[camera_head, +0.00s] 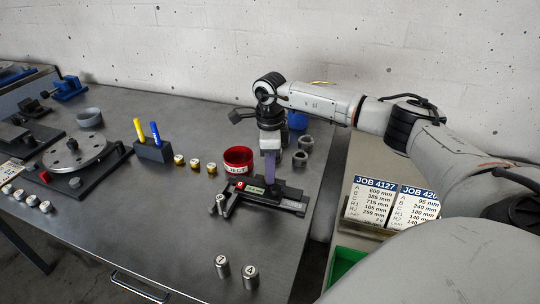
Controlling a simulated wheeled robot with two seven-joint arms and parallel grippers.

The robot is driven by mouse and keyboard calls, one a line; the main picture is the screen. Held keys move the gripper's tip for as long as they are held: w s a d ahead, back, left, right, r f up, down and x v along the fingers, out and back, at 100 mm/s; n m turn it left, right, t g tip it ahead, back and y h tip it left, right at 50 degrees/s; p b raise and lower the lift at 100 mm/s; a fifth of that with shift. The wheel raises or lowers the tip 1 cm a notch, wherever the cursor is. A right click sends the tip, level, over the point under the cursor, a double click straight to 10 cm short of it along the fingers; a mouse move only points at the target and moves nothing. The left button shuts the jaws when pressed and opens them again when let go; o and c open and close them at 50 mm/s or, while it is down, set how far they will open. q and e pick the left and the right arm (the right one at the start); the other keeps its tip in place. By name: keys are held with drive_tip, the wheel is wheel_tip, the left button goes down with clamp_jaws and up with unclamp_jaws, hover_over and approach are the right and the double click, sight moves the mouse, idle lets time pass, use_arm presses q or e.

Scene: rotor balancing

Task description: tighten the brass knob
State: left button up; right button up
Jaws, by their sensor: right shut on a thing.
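My right gripper (269,172) points straight down onto a black slide fixture (290,201) near the middle of the table. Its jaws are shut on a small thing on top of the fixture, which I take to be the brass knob. The fingers hide the knob, so I cannot see its turn or how it seats. My left gripper is out of view.
A red bin (238,160) stands close behind the fixture. Two numbered cylinders (222,266) stand in front. Job cards (369,201) are at right.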

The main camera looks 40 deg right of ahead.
drive_tip(key=m+p, duration=0.1)
drive_tip(key=m, duration=0.3)
drive_tip(key=shift+d+r+m, duration=0.1)
drive_tip(key=shift+r+m, duration=0.05)
drive_tip(key=shift+m, duration=0.15)
drive_tip(key=m+p, duration=0.1)
drive_tip(key=m, duration=0.2)
drive_tip(key=shift+m, duration=0.4)
drive_tip(key=m, duration=0.2)
drive_tip(key=shift+m+p, duration=0.3)
drive_tip(key=shift+p, duration=0.05)
drive_tip(key=shift+m, duration=1.9)
drive_tip(key=o, duration=1.1)
drive_tip(key=shift+c, duration=0.2)
wheel_tip(320, 180, up, 10)
drive_tip(key=b, duration=0.1)
